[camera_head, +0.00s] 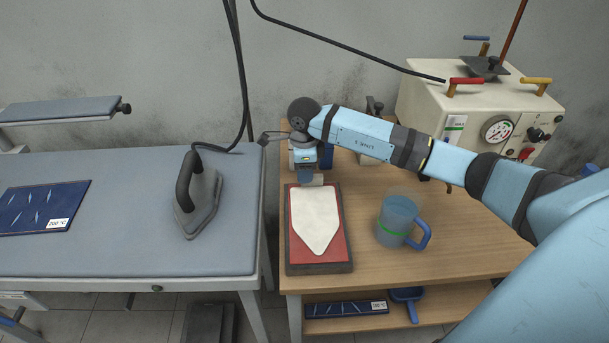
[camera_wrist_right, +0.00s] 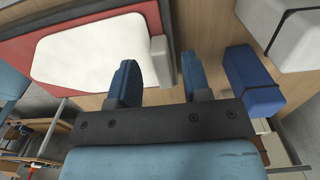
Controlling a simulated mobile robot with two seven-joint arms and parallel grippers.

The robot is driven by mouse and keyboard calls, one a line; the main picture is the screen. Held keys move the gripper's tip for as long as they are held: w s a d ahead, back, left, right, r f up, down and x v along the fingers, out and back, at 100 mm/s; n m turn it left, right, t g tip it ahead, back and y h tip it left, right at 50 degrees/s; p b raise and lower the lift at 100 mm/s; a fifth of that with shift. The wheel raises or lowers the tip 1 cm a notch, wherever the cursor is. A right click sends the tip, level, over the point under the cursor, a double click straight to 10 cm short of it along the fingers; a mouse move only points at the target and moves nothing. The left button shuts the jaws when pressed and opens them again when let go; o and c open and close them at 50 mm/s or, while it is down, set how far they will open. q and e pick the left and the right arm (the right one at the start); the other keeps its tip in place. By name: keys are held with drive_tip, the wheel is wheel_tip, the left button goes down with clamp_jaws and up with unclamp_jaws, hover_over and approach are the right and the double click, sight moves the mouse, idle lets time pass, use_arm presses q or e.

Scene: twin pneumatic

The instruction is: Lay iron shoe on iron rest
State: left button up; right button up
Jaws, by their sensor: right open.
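The iron shoe (camera_head: 316,219), a white iron-shaped plate with a grey tab at its wide end, appears to lie flat on the red pad of the iron rest (camera_head: 340,250), its point toward the front. It also shows in the right wrist view (camera_wrist_right: 90,50), on the red rest (camera_wrist_right: 45,15). My right gripper (camera_head: 307,179) is at the shoe's wide back end, pointing down. In the wrist view its fingers (camera_wrist_right: 158,75) are apart, with the grey tab (camera_wrist_right: 158,58) appearing between their tips. I cannot tell whether they touch it. My left gripper is not in view.
The grey iron (camera_head: 200,205) stands on the ironing table (camera_head: 110,245) at left. A blue jug (camera_head: 398,218) is right of the rest on the wooden table (camera_head: 455,240). A blue block (camera_wrist_right: 250,80) is near the gripper. The steam boiler (camera_head: 430,100) stands behind.

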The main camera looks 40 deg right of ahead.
wheel_tip(320, 180, up, 9)
drive_tip(key=shift+r, duration=0.2)
idle(0.6)
